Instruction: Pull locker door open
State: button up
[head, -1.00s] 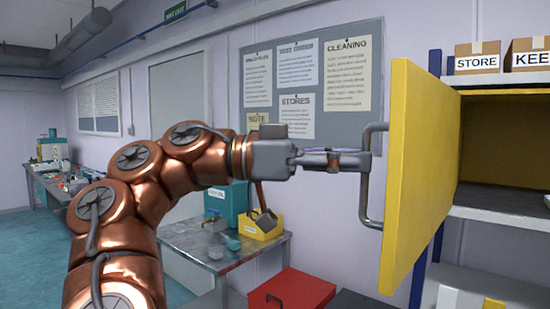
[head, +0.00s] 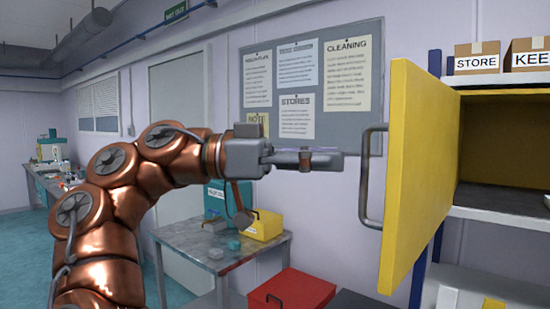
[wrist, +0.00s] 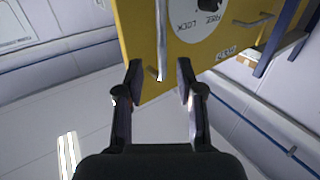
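The yellow locker door (head: 420,170) stands swung wide open on the right in the head view, with the dark locker inside (head: 500,145) showing behind it. Its grey bar handle (head: 364,180) is on the door's left face. My gripper (head: 340,160) is to the left of the handle, with a gap between them. In the wrist view my gripper (wrist: 158,82) has its two fingers spread apart. The yellow door (wrist: 225,35) and a grey handle bar (wrist: 161,40) show beyond the fingertips. Nothing is held between the fingers.
A grey table (head: 215,250) with a yellow bin (head: 265,226) stands behind my arm. A red box (head: 290,290) is below, left of the door. Cardboard boxes (head: 477,57) sit on the shelf above the locker. A notice board (head: 350,105) hangs on the wall.

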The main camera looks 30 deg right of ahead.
jog(key=v, duration=0.6)
dwell(0.8)
jog(key=shift+w, duration=0.2)
dwell(0.5)
